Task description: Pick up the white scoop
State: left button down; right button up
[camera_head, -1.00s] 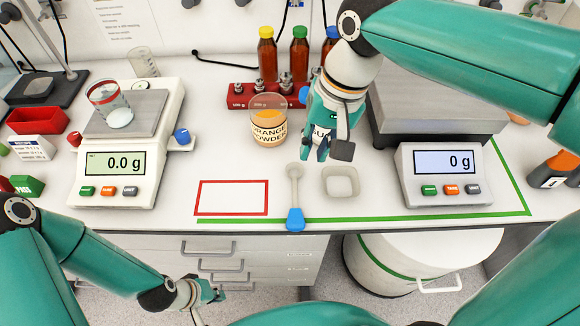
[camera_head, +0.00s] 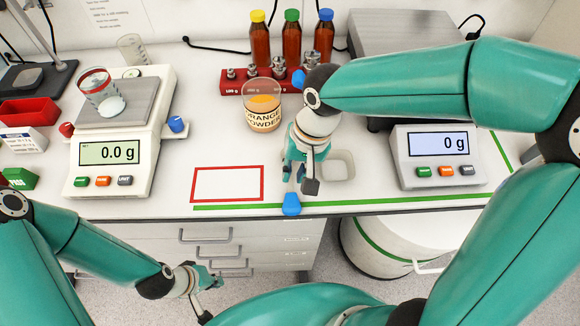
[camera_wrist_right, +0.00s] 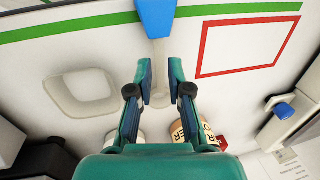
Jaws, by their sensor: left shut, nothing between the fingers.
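The white scoop lies on the bench. Its blue handle end (camera_head: 291,204) shows at the bench's front edge in the head view; my right gripper hides the rest. In the right wrist view the blue handle (camera_wrist_right: 157,18) is at the top, and a white shaft runs down between the fingers. My right gripper (camera_head: 300,182) is over the scoop with its fingers pointing down; in the wrist view (camera_wrist_right: 157,85) they are apart, one on each side of the shaft. Contact cannot be told. My left gripper (camera_head: 208,284) is shut and empty, low in front of the drawers.
A white weighing dish (camera_head: 341,165) sits just right of my right gripper. The orange powder jar (camera_head: 262,118) and red weight rack (camera_head: 232,86) stand behind. A left scale (camera_head: 112,178) and right scale (camera_head: 437,180) flank them. The red-outlined area (camera_head: 228,200) is bare.

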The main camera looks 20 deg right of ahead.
aim_at(291, 182)
jog(key=f, duration=0.3)
jog(key=shift+a+f, duration=0.2)
jog(key=shift+a, duration=0.15)
grip_shut()
jog(key=shift+r, duration=0.2)
